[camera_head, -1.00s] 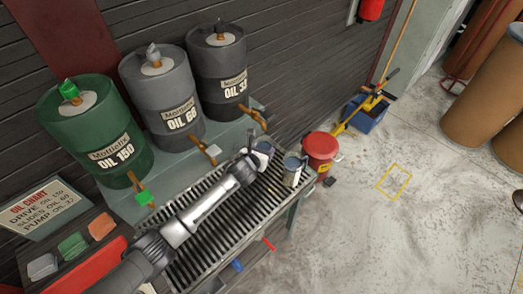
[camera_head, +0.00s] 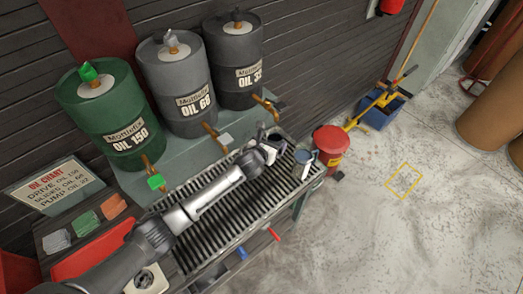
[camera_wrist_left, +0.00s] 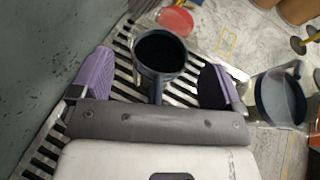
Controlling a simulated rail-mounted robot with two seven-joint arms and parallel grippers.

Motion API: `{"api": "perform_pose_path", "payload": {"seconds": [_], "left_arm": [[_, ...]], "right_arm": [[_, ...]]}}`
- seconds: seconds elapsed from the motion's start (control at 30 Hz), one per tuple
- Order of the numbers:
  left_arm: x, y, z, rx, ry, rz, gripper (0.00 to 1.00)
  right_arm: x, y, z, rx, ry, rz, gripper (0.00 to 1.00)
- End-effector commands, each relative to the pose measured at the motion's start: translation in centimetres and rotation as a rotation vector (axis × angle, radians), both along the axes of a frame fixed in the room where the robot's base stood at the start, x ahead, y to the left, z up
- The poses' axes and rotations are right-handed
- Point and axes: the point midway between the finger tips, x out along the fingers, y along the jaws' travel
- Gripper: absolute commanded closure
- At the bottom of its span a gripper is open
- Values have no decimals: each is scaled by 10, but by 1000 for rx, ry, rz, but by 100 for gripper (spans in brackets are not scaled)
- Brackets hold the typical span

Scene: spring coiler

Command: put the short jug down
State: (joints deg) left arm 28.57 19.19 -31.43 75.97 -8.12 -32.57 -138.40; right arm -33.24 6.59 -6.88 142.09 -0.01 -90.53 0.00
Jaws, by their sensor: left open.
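A dark blue-grey jug (camera_wrist_left: 161,52) with dark contents stands upright on the slatted grate (camera_head: 218,222), its handle toward my left gripper (camera_wrist_left: 157,78). The gripper is open, with its two purple-padded fingers on either side of the handle and apart from it. In the head view this jug (camera_head: 276,141) is partly hidden behind my left gripper (camera_head: 269,150), under the small drum's tap. A second jug (camera_head: 302,163) stands to its right on the grate's end; it also shows at the right of the wrist view (camera_wrist_left: 280,98). My right gripper is out of view.
Green (camera_head: 107,118), grey (camera_head: 176,88) and dark (camera_head: 233,63) oil drums stand behind the grate, with taps reaching over it. A red can (camera_head: 331,146) stands just past the grate's end. The floor (camera_head: 430,220) at right is mostly clear.

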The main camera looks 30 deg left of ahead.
Motion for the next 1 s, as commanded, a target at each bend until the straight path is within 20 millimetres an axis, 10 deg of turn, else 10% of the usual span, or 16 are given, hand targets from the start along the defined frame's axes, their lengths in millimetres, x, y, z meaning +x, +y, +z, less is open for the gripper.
{"api": "perform_pose_path", "payload": {"seconds": [0.5,1.0], "left_arm": [[-76,4,33,1,0,-2,7],[-92,4,38,0,0,0,7]], "right_arm": [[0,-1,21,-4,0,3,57],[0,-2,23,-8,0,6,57]]}}
